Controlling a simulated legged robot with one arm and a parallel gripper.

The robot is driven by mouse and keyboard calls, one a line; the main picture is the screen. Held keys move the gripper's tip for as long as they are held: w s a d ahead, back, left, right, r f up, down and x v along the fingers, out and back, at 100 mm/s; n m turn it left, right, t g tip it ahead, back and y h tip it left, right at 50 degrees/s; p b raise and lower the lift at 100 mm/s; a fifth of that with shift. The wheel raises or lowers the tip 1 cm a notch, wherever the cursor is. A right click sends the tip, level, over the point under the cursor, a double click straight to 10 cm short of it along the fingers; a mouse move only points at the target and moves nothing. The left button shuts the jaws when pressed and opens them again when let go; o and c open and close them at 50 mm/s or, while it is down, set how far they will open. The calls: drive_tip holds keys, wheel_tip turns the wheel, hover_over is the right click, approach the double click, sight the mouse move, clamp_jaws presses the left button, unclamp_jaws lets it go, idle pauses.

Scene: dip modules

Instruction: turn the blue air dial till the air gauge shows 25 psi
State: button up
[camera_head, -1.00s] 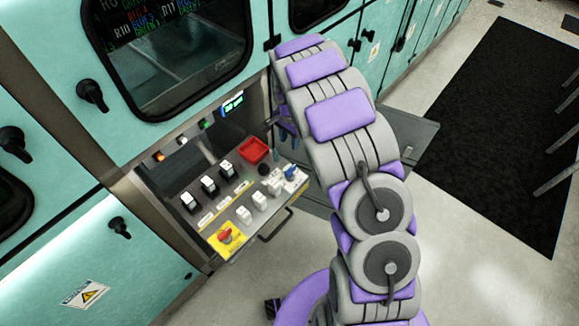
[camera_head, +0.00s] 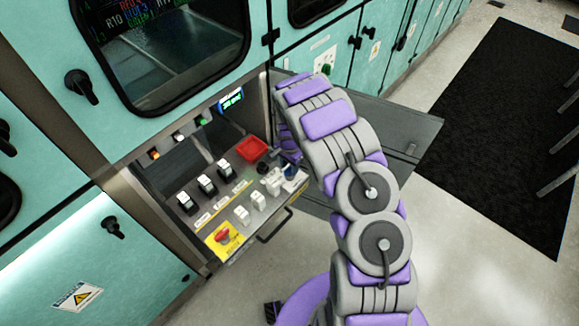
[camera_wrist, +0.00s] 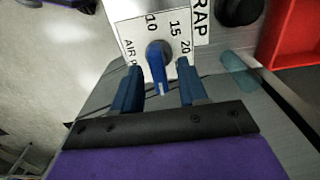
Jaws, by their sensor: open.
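The blue air dial (camera_wrist: 157,62) sits on a white scale plate (camera_wrist: 125,25) marked 10, 15 and 20 in the wrist view. Its pale-tipped end points down the picture, toward my gripper. My gripper (camera_wrist: 160,83) is open, with one blue finger on each side of the dial's lower end. I cannot tell whether either finger touches it. In the head view my arm largely hides the gripper, and a small blue part (camera_head: 290,171) shows at the panel's right end. A small lit display (camera_head: 231,100) is above the panel; its reading is too small to make out.
The control panel carries a red tray (camera_head: 252,149), several black and white switches and a red knob on a yellow plate (camera_head: 223,238). A handle (camera_head: 274,226) sticks out from its front edge.

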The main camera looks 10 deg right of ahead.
clamp_jaws()
idle(0.4)
drive_tip(key=shift+n+p, duration=0.3)
drive_tip(key=shift+p, duration=0.1)
drive_tip(key=n+p, duration=0.3)
drive_tip(key=shift+s+r+n, duration=0.1)
drive_tip(key=shift+n, duration=0.2)
drive_tip(key=shift+n+p, duration=1.85)
drive_tip(key=shift+n, duration=0.45)
unclamp_jaws()
